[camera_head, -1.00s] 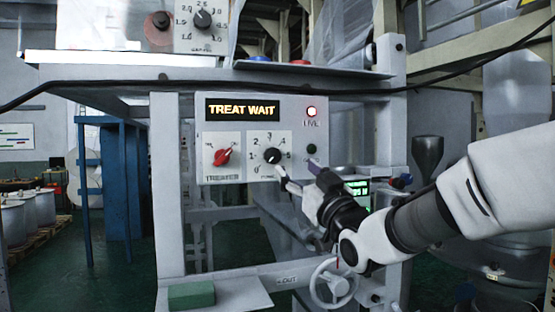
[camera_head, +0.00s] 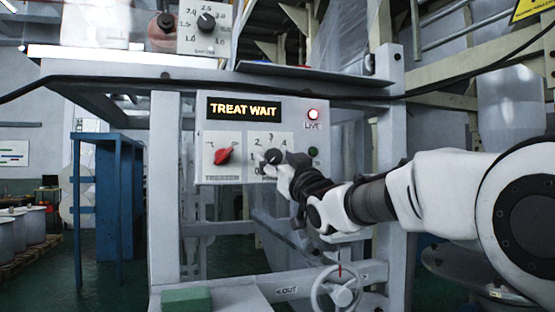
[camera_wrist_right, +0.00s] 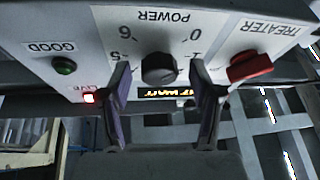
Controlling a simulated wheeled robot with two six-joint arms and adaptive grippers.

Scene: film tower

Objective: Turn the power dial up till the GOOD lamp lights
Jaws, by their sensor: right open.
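The black power dial (camera_head: 272,157) is on the white control panel (camera_head: 238,178), partly covered by my right gripper (camera_head: 274,167) in the head view. In the right wrist view the dial (camera_wrist_right: 158,69) sits between the open fingers of my right gripper (camera_wrist_right: 160,73), with a gap on either side. Its pointer is hard to make out. The GOOD lamp (camera_wrist_right: 64,66) is dark green and looks unlit; it also shows in the head view (camera_head: 313,151). My left gripper is out of view.
The red treater switch (camera_head: 222,156) is left of the dial. The LIVE lamp (camera_head: 313,114) glows red. The display (camera_head: 244,109) reads TREAT WAIT. A handwheel (camera_head: 337,290) and a green block (camera_head: 187,299) are below. Another dial (camera_head: 206,21) is above the shelf.

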